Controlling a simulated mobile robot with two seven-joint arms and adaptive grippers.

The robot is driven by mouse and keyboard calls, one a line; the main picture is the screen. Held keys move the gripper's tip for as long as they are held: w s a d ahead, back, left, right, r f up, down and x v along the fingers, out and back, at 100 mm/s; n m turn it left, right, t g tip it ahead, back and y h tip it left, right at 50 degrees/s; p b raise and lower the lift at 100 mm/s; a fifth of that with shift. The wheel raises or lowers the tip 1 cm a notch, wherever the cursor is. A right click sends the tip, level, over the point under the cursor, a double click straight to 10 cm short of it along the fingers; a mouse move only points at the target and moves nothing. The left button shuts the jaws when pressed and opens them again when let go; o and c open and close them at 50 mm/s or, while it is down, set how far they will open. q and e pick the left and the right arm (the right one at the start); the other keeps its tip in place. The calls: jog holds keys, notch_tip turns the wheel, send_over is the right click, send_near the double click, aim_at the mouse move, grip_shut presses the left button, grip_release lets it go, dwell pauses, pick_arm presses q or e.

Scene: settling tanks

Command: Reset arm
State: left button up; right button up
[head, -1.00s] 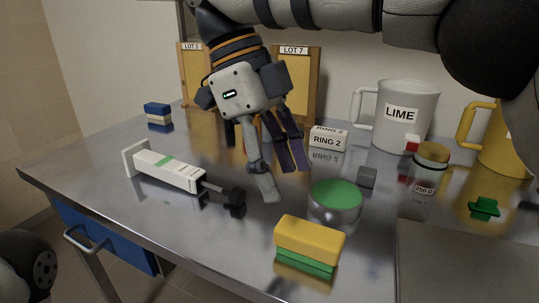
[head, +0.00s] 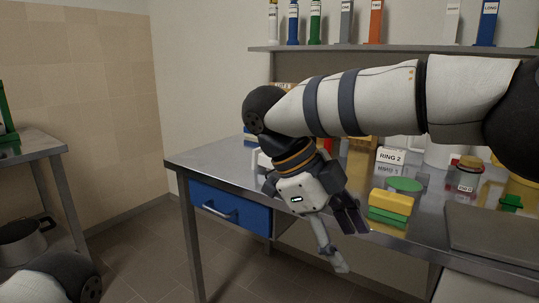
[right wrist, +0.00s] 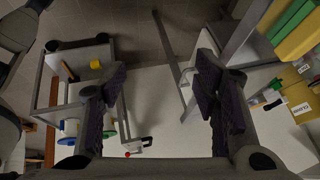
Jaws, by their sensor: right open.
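My right gripper (head: 346,243) hangs fingers down, open and empty, in front of the near edge of the metal table (head: 212,156) in the head view. In the right wrist view its two dark-padded fingers (right wrist: 165,98) are spread wide with nothing between them. My right arm crosses the head view from the right and hides part of the table top. My left gripper is not in view; only a part of my left arm shows at the bottom left.
A blue drawer (head: 229,207) is under the table, left of my gripper. A yellow and green block (head: 389,206) lies close to its right.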

jog(key=w+d+f+n+t+h, duration=0.1)
jog(key=w+d+f+n+t, duration=0.2)
jog(key=f, duration=0.4)
jog(key=w+d+f+n+t, duration=0.1)
jog(key=d+f+n+t, duration=0.1)
jog(key=d+f+n, duration=0.35)
jog(key=w+d+f+n+t+h, duration=0.1)
jog(key=w+d+f+n+t, duration=0.15)
jog(key=f, duration=0.65)
jog(key=s+f+n+g+y+p, duration=0.1)
jog(key=s+f+n+y, duration=0.2)
jog(key=s+f+n, duration=0.5)
jog(key=s+f+n+g+y, duration=0.1)
jog(key=s+f+y, duration=0.2)
jog(key=s+f, duration=0.65)
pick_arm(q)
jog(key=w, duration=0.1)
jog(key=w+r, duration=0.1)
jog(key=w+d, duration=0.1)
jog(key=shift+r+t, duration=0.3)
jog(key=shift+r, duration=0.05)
pick_arm(e)
jog(key=s+r+n+g+y, duration=0.1)
jog(key=s+n+g, duration=0.1)
jog(key=s, duration=1)
jog(key=s+d+r+n+g+y, duration=0.1)
jog(key=s+g, duration=0.4)
jog(key=s, duration=0.8)
jog(key=shift+s+r+n, duration=0.15)
jog(key=shift+r+n, duration=0.55)
